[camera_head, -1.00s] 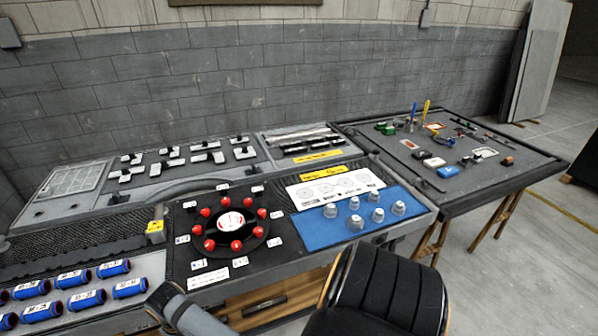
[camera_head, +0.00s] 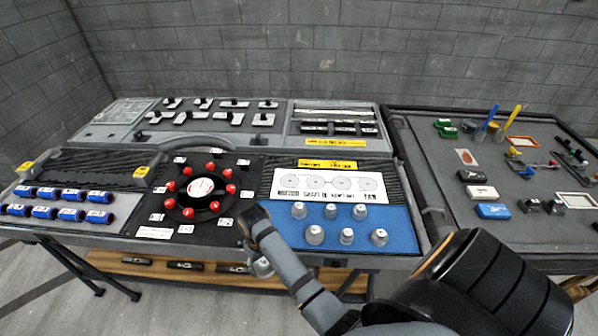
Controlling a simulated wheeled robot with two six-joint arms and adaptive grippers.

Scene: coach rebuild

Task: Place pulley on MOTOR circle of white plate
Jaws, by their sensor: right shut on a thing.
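The white plate (camera_head: 343,197) lies behind the blue mat with a row of circles on it; their labels are too small to read, so I cannot tell which is MOTOR. Several grey pulleys (camera_head: 347,237) stand in two rows on the blue mat (camera_head: 402,221). My right gripper (camera_head: 262,262) is low in front of the bench edge, left of the mat and apart from the plate. It is shut on a small grey thing that looks like a pulley (camera_head: 262,269), partly hidden by my wrist. My left gripper is out of view.
Left of the mat is a black panel with a ring of red knobs (camera_head: 203,188). Blue labelled cylinders (camera_head: 72,215) lie at far left. A grey table (camera_head: 430,165) with tools and small boxes stands at the right. Yellow labels (camera_head: 327,164) are behind the plate.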

